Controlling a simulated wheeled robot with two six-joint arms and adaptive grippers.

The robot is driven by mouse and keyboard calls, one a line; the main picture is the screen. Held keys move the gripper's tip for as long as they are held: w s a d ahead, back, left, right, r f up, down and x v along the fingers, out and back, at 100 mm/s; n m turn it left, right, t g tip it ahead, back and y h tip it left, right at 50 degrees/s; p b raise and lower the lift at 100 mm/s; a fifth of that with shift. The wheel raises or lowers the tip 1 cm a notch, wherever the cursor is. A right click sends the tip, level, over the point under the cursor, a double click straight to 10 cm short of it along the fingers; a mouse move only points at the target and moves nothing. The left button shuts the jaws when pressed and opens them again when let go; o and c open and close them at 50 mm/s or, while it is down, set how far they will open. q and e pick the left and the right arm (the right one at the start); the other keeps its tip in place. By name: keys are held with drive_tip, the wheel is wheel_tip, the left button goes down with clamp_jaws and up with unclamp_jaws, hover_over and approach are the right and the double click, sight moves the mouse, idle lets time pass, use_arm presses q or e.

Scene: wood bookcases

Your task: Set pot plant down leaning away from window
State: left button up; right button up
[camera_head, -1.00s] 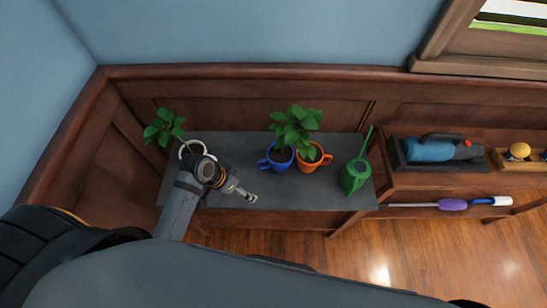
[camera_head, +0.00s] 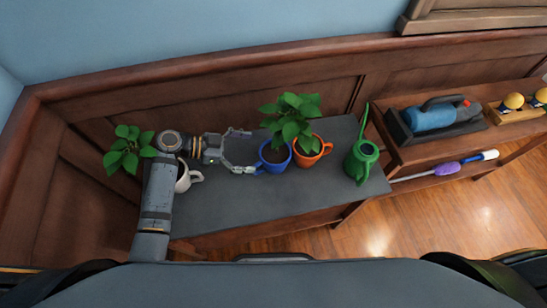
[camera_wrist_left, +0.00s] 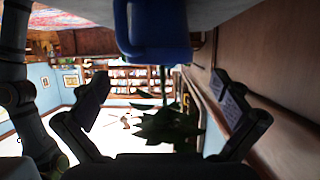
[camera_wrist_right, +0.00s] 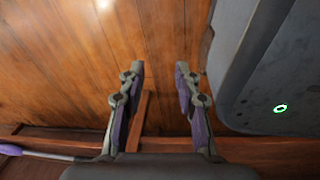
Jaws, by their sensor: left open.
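A blue mug pot (camera_head: 273,165) and an orange mug pot (camera_head: 318,158) stand side by side on the grey tabletop. Green leaves (camera_head: 291,118) spread above both, so I cannot tell which leaves belong to which. My left gripper (camera_head: 246,153) is open just left of the blue pot, fingers pointing at it. The left wrist view shows the blue pot (camera_wrist_left: 158,38) upside down in the picture, its plant (camera_wrist_left: 166,125) between the spread fingers. A white mug pot (camera_head: 184,178) with a plant is partly behind my left arm. My right gripper (camera_wrist_right: 159,75) is open and empty. The window frame (camera_head: 465,17) shows at top right.
A green watering can (camera_head: 361,160) stands right of the orange pot. The grey tabletop (camera_head: 235,210) is clear in front of the pots. Wood panelling is close behind. A blue device in a dark tray (camera_head: 432,118) sits on the right shelf.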

sight(274, 153)
use_arm(q)
drive_tip(key=x, duration=0.2)
drive_tip(key=shift+d, duration=0.35)
drive_tip(key=shift+d+f, duration=0.1)
drive_tip(key=shift+d, duration=0.15)
drive_tip(key=x, duration=0.4)
drive_tip(key=shift+w+d+f, duration=0.1)
drive_tip(key=shift+d+f, duration=0.1)
drive_tip(key=shift+d, duration=0.25)
drive_tip(key=shift+a, duration=0.1)
drive_tip(key=shift+c, duration=0.3)
use_arm(e)
drive_tip(key=shift+w+a+r, duration=0.15)
drive_tip(key=shift+w+a, duration=0.25)
drive_tip(key=shift+a, duration=0.2)
use_arm(q)
drive_tip(key=c, duration=1.2)
drive_tip(key=shift+c, duration=1)
drive_tip(key=shift+r, duration=0.1)
